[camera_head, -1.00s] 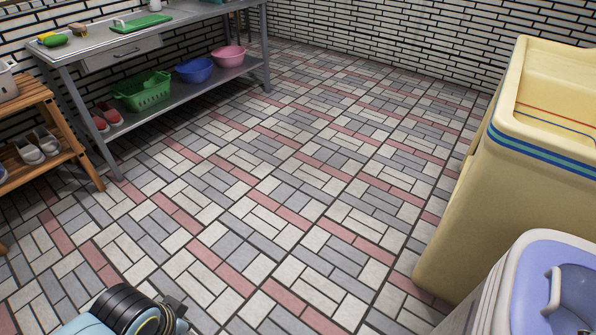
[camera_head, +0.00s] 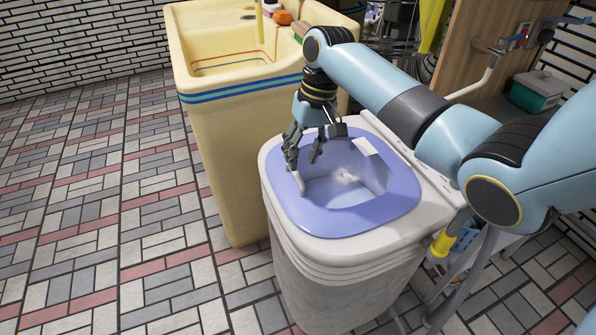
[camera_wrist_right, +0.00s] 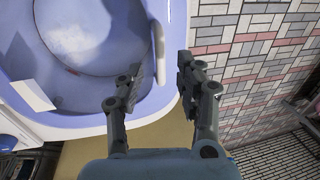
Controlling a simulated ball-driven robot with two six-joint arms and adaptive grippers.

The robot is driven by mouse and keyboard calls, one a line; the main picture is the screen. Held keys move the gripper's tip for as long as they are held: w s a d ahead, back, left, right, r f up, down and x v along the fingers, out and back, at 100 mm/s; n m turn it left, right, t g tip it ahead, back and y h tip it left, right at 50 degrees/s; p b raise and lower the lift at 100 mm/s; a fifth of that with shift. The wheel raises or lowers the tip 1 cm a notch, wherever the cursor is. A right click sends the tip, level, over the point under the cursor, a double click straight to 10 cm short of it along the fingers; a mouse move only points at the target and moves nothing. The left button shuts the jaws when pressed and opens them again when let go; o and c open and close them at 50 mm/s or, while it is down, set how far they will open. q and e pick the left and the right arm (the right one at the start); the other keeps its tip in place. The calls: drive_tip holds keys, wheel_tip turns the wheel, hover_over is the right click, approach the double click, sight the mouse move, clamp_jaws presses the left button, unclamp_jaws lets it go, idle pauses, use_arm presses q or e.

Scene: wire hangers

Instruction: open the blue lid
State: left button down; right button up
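The blue lid (camera_head: 350,218) lies closed-looking on top of a white top-loading tub (camera_head: 330,262), with a recessed middle. A white handle (camera_head: 299,184) stands on the lid's left side. The lid (camera_wrist_right: 90,125) and handle (camera_wrist_right: 158,50) also show in the right wrist view. My right gripper (camera_head: 303,160) points down at the lid's left part, close to the handle. In the wrist view its two fingers (camera_wrist_right: 160,72) are spread, and the handle's end shows between their tips. I cannot tell whether they touch it. My left gripper is out of view.
A wooden panel (camera_head: 480,60) with a pipe and a green box (camera_head: 537,92) are at the back right. The tiled floor (camera_head: 110,190) on the left is clear.

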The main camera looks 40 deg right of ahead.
sight(298, 175)
drive_tip(key=f, duration=0.4)
drive_tip(key=shift+w+a+f+b, duration=0.15)
drive_tip(key=shift+a+b, duration=0.25)
clamp_jaws()
